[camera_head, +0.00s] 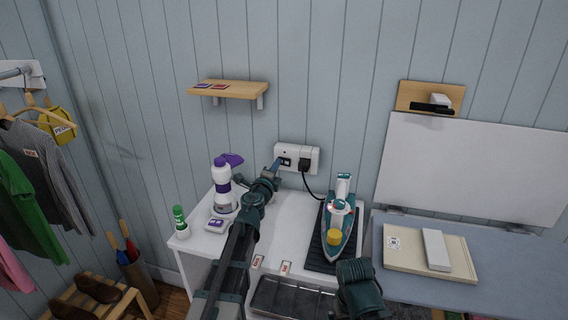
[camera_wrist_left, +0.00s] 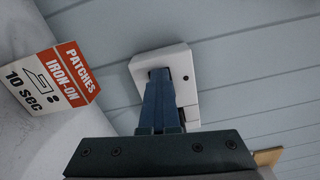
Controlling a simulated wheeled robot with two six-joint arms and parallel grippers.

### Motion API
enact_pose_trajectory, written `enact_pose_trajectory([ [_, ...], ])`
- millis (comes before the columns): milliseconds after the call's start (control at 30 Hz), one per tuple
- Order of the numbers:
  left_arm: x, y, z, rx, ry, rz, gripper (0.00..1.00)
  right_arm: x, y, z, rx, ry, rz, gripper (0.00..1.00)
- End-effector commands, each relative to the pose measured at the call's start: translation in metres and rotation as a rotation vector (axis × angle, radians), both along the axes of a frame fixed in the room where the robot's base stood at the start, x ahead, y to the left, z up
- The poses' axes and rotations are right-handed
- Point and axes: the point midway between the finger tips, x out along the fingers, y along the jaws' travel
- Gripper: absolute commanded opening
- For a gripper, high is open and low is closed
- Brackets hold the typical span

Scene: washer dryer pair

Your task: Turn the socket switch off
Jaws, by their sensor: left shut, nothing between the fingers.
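The white double wall socket (camera_head: 310,152) is on the grey panelled wall above the white cabinet. A black plug (camera_head: 305,164) with a cord sits in its right half. My left gripper (camera_head: 277,165) is shut and empty, its blue fingertips at the socket's left half. In the left wrist view the socket (camera_wrist_left: 178,62) is straight ahead, and the fingers (camera_wrist_left: 158,90) overlap its face. Whether they touch it, and where the switch stands, I cannot tell; the fingers hide part of the socket. My right arm shows at the bottom of the head view, but its fingers are not visible.
An iron (camera_head: 341,215) stands on a dark mat right of my left arm. A white and purple spray bottle (camera_head: 222,190) stands left of it. A wooden shelf (camera_head: 232,90) hangs above. A patches sign (camera_wrist_left: 50,80) is close on the left in the wrist view.

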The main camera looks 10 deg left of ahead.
Motion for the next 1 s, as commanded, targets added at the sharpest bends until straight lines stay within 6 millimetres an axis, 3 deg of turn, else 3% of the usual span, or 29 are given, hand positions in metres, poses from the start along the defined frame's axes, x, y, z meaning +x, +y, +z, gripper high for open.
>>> enact_pose_trajectory([
  [33,0.007,-0.001,0.001,-0.004,-0.001,-0.001,0.0,0.0,0.0,0.001,0.0,0.0,0.0,1.0],
  [233,0.003,0.0,0.001,-0.004,-0.001,-0.001,0.0,0.0,0.0,0.001,0.0,0.0,0.0,1.0],
  [800,-0.045,0.001,0.0,-0.001,0.0,0.0,0.0,0.0,0.0,0.0,0.0,0.0,0.0,1.0],
  [1000,-0.049,0.002,0.0,-0.001,0.0,0.0,0.0,0.0,0.0,0.0,0.0,0.0,0.0,1.0],
])
